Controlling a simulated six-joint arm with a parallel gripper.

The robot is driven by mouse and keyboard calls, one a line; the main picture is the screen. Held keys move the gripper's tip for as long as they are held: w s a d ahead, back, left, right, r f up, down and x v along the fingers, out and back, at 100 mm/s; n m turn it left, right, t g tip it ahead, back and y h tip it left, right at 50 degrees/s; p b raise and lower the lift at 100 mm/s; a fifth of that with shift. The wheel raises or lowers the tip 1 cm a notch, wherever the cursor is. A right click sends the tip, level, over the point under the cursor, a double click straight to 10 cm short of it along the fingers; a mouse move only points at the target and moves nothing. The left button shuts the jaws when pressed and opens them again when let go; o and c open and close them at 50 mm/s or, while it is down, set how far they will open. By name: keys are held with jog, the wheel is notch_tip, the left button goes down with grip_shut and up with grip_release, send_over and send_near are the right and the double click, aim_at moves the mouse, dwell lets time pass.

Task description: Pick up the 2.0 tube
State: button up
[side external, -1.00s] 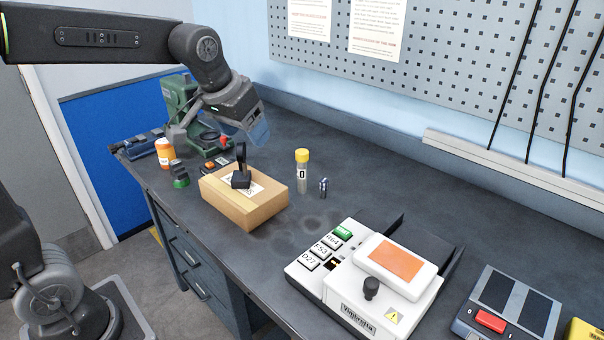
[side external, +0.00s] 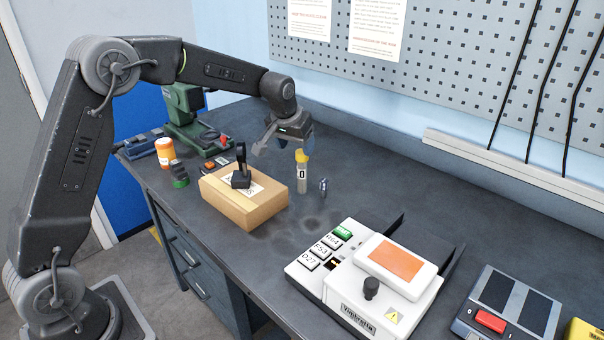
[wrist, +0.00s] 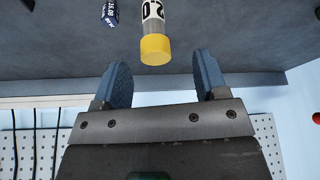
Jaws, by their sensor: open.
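The 2.0 tube (side external: 302,178) stands upright on the bench, clear with a yellow cap and a white label. In the wrist view the tube (wrist: 153,28) shows with its cap toward my gripper and "2.0" on its label. My gripper (side external: 287,146) hangs over the tube's top from behind in the side view. In the wrist view my gripper (wrist: 162,72) has its two blue fingers spread wide, with the cap just ahead of the gap between them. Nothing is held.
A cardboard box (side external: 262,216) with a black-handled stamp (side external: 241,170) is to the left. A white device (side external: 399,292) stands at front right. A green machine (side external: 186,112) is behind left.

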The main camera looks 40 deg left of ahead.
jog(key=shift+w+d+x, duration=0.1)
jog(key=shift+w+x, duration=0.05)
jog(key=shift+x, duration=0.95)
jog(key=shift+w+d+x, duration=0.1)
jog(key=shift+w+x, duration=0.05)
jog(key=shift+x, duration=0.95)
jog(key=shift+w+d+x, duration=0.1)
jog(key=shift+w+x, duration=0.05)
jog(key=shift+x, duration=0.9)
jog(key=shift+r, duration=0.15)
jog(key=shift+c, duration=0.5)
jog(key=c, duration=1)
jog(key=shift+r, duration=0.1)
notch_tip(320, 180, up, 28)
send_over(303, 157)
jog(key=w+a, duration=0.2)
jog(key=shift+s+d, duration=0.1)
jog(key=shift+d, duration=0.15)
